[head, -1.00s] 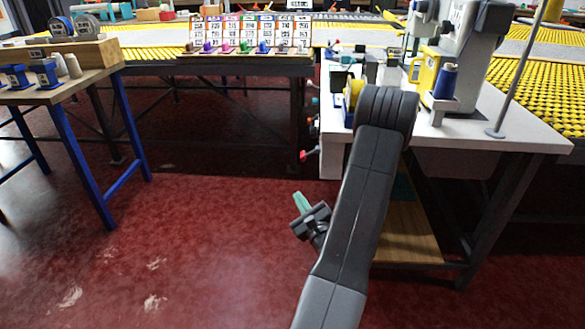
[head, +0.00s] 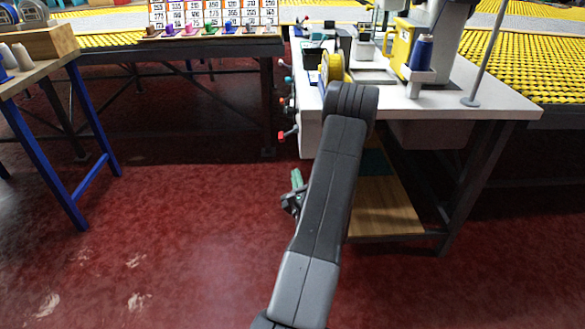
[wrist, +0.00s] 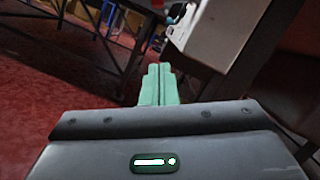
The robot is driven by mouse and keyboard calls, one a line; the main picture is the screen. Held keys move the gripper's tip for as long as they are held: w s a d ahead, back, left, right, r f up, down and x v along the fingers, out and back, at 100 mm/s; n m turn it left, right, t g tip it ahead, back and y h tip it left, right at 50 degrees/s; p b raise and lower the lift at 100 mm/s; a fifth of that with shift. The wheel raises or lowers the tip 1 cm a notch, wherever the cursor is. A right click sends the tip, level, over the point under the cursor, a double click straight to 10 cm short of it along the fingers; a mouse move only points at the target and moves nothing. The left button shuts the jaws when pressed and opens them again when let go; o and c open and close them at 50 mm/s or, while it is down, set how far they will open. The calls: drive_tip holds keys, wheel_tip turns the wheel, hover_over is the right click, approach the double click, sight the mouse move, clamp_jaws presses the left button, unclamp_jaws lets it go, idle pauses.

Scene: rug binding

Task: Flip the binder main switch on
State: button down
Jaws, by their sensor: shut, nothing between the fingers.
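My gripper (head: 297,180) has green fingers, held low over the floor in front of the white-topped binder table (head: 500,108). In the wrist view the fingers (wrist: 160,84) are together and empty, pointing toward the table's end. In the wrist view a dark control (wrist: 177,13) shows on the white end housing (wrist: 212,35). I cannot tell which control is the main switch, or its position.
My arm crosses in front of the binder table and hides part of its left leg area. A wooden lower shelf (head: 385,207) sits under the table. A blue-legged bench (head: 45,150) stands at left. The red floor (head: 180,240) between is clear.

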sight(288, 134)
drive_tip(key=w+a+r+b, duration=0.1)
drive_tip(key=w+a+r, duration=0.2)
drive_tip(key=w+r, duration=0.2)
drive_tip(key=shift+b+x, duration=0.3)
drive_tip(key=shift+x, duration=1.25)
drive_tip(key=shift+d+f, duration=0.15)
drive_tip(key=shift+d, duration=0.05)
